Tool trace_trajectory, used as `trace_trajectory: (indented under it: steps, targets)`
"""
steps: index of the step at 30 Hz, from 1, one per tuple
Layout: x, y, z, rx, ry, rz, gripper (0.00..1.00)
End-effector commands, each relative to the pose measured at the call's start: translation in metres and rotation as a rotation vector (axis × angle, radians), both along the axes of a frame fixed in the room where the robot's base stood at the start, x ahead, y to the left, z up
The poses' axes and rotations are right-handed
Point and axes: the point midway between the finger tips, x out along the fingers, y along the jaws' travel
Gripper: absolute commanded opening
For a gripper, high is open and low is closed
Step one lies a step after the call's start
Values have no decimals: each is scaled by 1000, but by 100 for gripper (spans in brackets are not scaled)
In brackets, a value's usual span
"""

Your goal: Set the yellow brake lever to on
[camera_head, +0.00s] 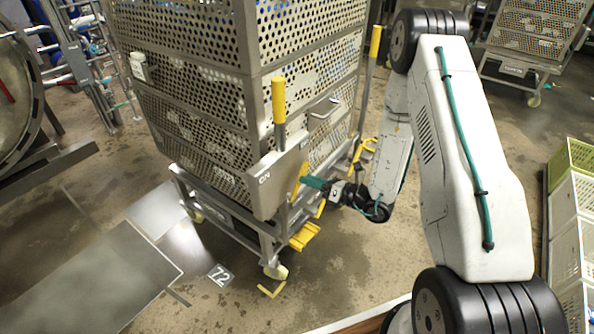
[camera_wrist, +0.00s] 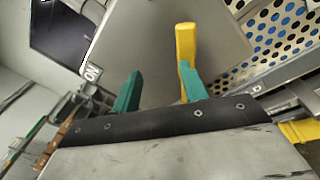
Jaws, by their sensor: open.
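The yellow brake lever (camera_head: 299,180) is on the trolley's near side, beside a grey metal plate marked "ON" (camera_head: 266,179). It leans slightly off upright in the head view. In the wrist view the lever (camera_wrist: 185,45) stands near the right green finger, whose tip partly covers its lower part. The "ON" mark (camera_wrist: 91,72) is left of the fingers there. My gripper (camera_head: 309,183) is open at the lever, with green fingertips (camera_wrist: 160,74) apart. I cannot tell whether the right finger touches the lever.
The tall perforated trolley (camera_head: 196,66) has upright yellow-gripped handles (camera_head: 278,100) and a yellow pedal (camera_head: 304,236) low down. Green and white crates (camera_head: 572,200) stand at the right. A round vessel (camera_head: 22,95) is at the left. Wet floor lies open before the trolley.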

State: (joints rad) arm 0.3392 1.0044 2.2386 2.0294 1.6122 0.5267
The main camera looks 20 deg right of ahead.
Motion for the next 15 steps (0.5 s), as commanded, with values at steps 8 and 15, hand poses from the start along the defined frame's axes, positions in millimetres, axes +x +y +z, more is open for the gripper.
trace_trajectory:
  steps: [8,15]
  targets:
    - [21,-18,-18,65,50,-143,44]
    - [51,5,-17,64,48,-141,44]
